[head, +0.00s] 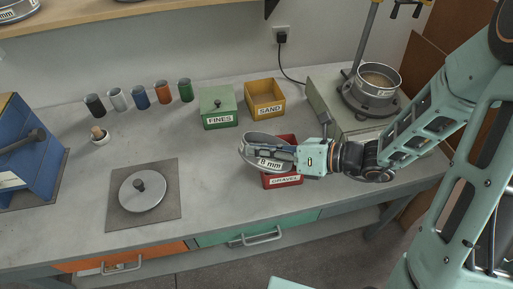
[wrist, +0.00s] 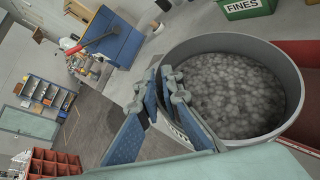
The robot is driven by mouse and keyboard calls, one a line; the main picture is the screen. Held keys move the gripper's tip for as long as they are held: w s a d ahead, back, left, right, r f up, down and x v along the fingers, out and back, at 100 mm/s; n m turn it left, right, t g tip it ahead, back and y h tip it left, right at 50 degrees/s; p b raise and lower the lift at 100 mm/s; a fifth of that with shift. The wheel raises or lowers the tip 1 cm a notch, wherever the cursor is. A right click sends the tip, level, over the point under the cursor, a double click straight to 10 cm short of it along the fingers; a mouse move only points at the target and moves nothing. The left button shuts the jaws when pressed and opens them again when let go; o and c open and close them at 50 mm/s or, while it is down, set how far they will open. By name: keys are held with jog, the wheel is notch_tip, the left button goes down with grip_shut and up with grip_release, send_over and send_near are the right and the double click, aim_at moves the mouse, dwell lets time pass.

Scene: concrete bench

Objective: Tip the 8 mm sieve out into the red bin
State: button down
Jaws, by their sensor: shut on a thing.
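The 8 mm sieve (head: 260,142) is a round grey metal pan with an "8 mm" label, held over the red bin (head: 284,181) marked GRAVEL. In the wrist view the sieve (wrist: 292,62) is full of grey stones (wrist: 235,92). My gripper (head: 290,158) is shut on the sieve's near wall; its blue-padded fingers (wrist: 172,105) show in the wrist view. The sieve looks somewhat tilted in the head view, with the stones still inside. The sieve and gripper hide much of the red bin, whose wall also shows in the wrist view (wrist: 304,62).
A lidded green FINES bin (head: 219,113) and an open yellow SAND bin (head: 265,97) stand behind. A sieve shaker (head: 372,90) with a pan is at the right. A round lid (head: 143,192) lies on a dark mat at front left. Several coloured cylinders line the back.

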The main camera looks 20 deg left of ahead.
jog(key=shift+w+d+r+m+p, duration=0.15)
jog(key=shift+w+r+m+p, duration=0.4)
jog(key=shift+p, duration=0.25)
jog(key=w+d+m+g+y+p, duration=0.1)
jog(key=w+d+m+y, duration=0.1)
jog(key=w+m, duration=0.5)
jog(key=w+d+m+y+p, duration=0.1)
jog(key=w+d+m+y, duration=0.2)
jog(key=w+m, duration=0.4)
jog(key=shift+w+f+g+y, duration=0.15)
jog(key=shift+w+g+y, duration=0.3)
jog(key=shift+w, duration=0.7)
dwell(0.8)
jog(key=shift+d, duration=0.1)
dwell(1.0)
